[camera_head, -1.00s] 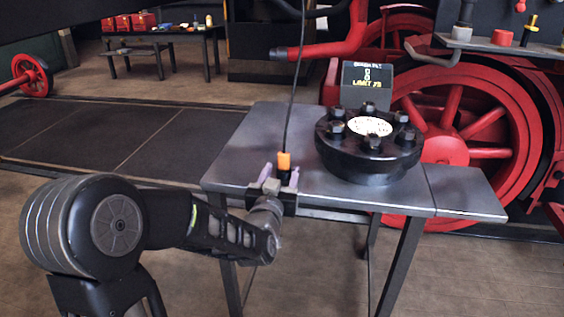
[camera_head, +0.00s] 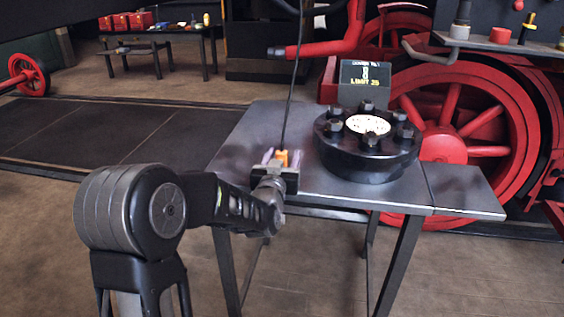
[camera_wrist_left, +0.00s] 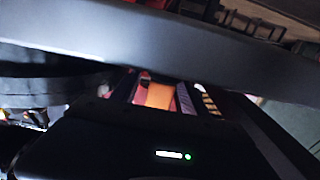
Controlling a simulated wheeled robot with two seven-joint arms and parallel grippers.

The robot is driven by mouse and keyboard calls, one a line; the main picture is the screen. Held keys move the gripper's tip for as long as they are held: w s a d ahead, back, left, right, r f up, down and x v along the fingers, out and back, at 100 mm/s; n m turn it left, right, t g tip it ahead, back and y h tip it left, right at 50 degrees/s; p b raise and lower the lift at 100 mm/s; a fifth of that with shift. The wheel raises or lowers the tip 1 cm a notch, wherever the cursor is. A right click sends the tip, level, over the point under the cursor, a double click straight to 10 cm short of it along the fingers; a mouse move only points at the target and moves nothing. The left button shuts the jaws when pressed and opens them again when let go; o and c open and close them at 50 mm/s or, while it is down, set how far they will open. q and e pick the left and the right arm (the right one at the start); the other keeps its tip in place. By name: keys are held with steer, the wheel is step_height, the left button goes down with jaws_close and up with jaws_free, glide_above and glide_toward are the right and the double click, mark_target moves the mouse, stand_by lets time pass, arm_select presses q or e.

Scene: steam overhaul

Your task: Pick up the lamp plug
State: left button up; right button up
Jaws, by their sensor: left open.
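The lamp plug (camera_head: 283,158) is orange, with a thin black cable running up from it. It stands near the left part of the grey table (camera_head: 225,150). My left gripper (camera_head: 281,158) is open, with its pale fingers on either side of the plug. In the left wrist view the orange plug (camera_wrist_left: 158,95) shows between the two fingers of the left gripper (camera_wrist_left: 160,92). Whether the fingers touch it cannot be told. The plug's lower part is hidden behind the gripper body. My right gripper is not in view.
A black round cover with several bolts (camera_head: 368,165) stands on the table, right of the plug. A small display box (camera_head: 364,85) is behind it. Large red wheels (camera_head: 460,120) stand behind the table. The cable (camera_head: 292,95) hangs above the gripper.

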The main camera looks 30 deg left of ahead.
arm_select(q)
steer(key=shift+w+a, duration=0.2)
steer(key=shift+w, duration=0.35)
steer(key=shift+c, duration=0.4)
jaws_close()
stand_by(0.4)
